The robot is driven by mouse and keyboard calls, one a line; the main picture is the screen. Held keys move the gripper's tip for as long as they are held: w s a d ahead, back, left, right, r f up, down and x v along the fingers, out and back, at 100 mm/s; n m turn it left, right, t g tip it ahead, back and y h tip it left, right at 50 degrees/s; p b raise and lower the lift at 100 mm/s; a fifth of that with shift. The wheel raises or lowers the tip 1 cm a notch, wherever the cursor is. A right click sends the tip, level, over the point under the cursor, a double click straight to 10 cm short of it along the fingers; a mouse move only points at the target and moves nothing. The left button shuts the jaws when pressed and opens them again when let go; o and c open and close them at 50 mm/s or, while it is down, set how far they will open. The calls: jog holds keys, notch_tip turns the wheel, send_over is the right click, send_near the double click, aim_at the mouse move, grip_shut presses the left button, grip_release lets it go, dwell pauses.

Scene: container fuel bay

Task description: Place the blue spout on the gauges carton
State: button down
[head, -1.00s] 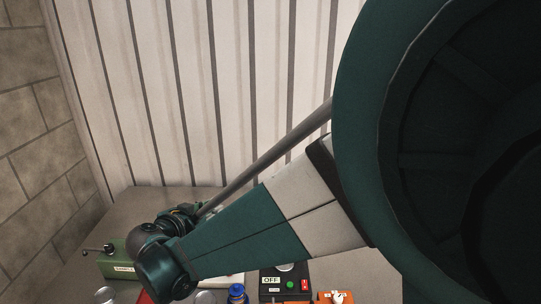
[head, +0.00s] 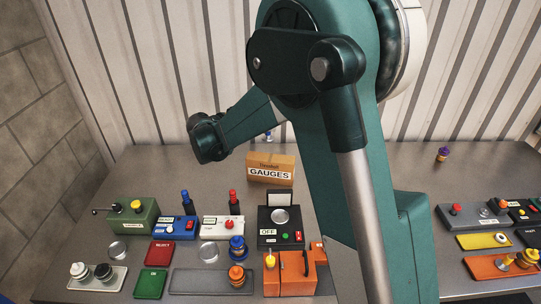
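The gauges carton (head: 271,169) is a brown box with a white GAUGES label, standing upright near the back of the table, just left of my arm's large link. A blue spout-like piece (head: 237,247) stands on the table in front of the white labelled box. Another small piece with blue on it (head: 269,135) stands behind the carton, close to my arm; it is too small to tell what it is. The carton's top looks bare. My gripper does not show; only links and joints of my arm are visible.
An orange spout (head: 237,276) stands on a grey tray (head: 200,281). An orange can (head: 290,275), a black OFF box (head: 281,228) and a green box (head: 133,216) crowd the front left. A purple-topped piece (head: 443,154) stands back right. Table around it is clear.

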aim_at(266, 139)
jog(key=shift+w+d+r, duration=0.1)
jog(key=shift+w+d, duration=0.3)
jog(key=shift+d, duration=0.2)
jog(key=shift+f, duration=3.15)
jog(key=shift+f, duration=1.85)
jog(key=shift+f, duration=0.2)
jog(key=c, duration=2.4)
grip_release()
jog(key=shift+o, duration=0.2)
